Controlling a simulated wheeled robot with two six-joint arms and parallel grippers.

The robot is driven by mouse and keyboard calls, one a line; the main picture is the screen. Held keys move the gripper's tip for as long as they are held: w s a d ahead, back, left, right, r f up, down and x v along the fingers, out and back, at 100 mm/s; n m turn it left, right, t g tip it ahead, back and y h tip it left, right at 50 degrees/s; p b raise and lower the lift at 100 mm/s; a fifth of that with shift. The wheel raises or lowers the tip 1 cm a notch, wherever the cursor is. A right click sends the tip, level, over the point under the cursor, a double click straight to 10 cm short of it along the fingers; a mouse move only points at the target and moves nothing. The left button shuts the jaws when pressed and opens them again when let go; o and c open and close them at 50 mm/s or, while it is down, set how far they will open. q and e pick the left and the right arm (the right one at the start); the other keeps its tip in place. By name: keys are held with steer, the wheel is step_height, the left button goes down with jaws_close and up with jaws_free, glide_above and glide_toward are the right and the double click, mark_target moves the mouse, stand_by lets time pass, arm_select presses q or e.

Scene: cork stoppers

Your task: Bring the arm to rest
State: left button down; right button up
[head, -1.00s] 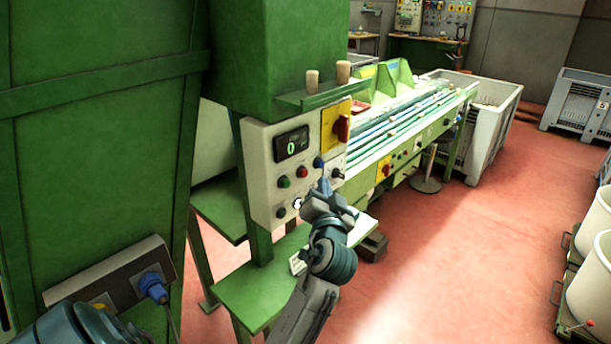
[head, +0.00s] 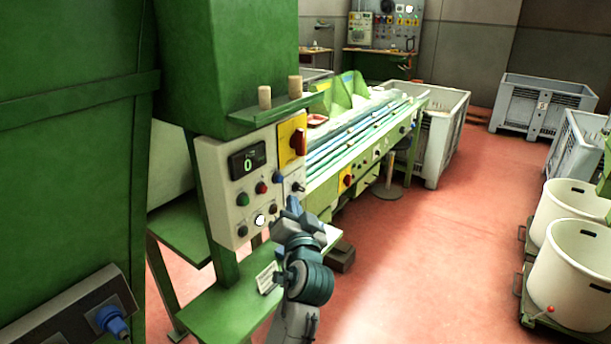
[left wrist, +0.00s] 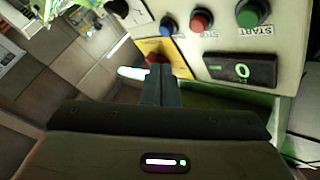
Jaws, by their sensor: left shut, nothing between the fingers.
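My left gripper (head: 292,207) is in front of the lower right corner of the white control panel (head: 222,215). Its fingers are together with nothing between them. The left wrist view also shows the closed fingers (left wrist: 161,85), pointing past the panel's yellow plate and red switch. The panel carries a display (head: 248,161) reading 0, a green button (head: 242,199), a red button (head: 261,188), a blue button (head: 278,176) and a bright white button (head: 260,220). I cannot tell the exact gap between fingers and panel. My right gripper is in neither view.
Two cork stoppers (head: 265,97) (head: 294,86) stand on the green ledge above the panel. A green bench (head: 215,310) lies below my left arm. White tubs (head: 575,270) and grey crates (head: 540,105) stand at the right. The red floor (head: 430,260) between is open.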

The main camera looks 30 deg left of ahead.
arm_select(q)
steer(key=w+d+f+m+g+h, duration=0.1)
steer(key=d+f+m+h, duration=0.15)
steer(key=f, duration=1.05)
steer(key=d+f+m+g+h+b, duration=0.1)
steer(key=f+h, duration=0.2)
steer(key=f, duration=1.1)
steer(key=w+d+f+m+g+h, duration=0.1)
steer(key=f+g+h, duration=0.15)
steer(key=f, duration=1.05)
steer(key=s+d+f+g+h, duration=0.1)
steer(key=s+f+g, duration=0.1)
steer(key=s+f, duration=0.7)
steer(key=s+f+g+h, duration=0.1)
steer(key=s+f, duration=0.3)
steer(key=f, duration=0.9)
steer(key=s+f+n+g, duration=0.1)
steer(key=s+f, duration=0.5)
steer(key=s, duration=0.7)
steer(key=s+a+f+n+g+h+b, duration=0.1)
steer(key=s+f+g, duration=0.2)
steer(key=s+f, duration=0.4)
steer(key=s+a+f+n+g, duration=0.1)
steer(key=s+f, duration=0.5)
steer(key=s, duration=1.2)
steer(key=shift+s+a+f+g+h, duration=0.2)
steer(key=shift+s+g+h, duration=0.2)
steer(key=shift+g, duration=0.25)
steer(key=shift+w+n, duration=0.1)
steer(key=shift+n, duration=0.15)
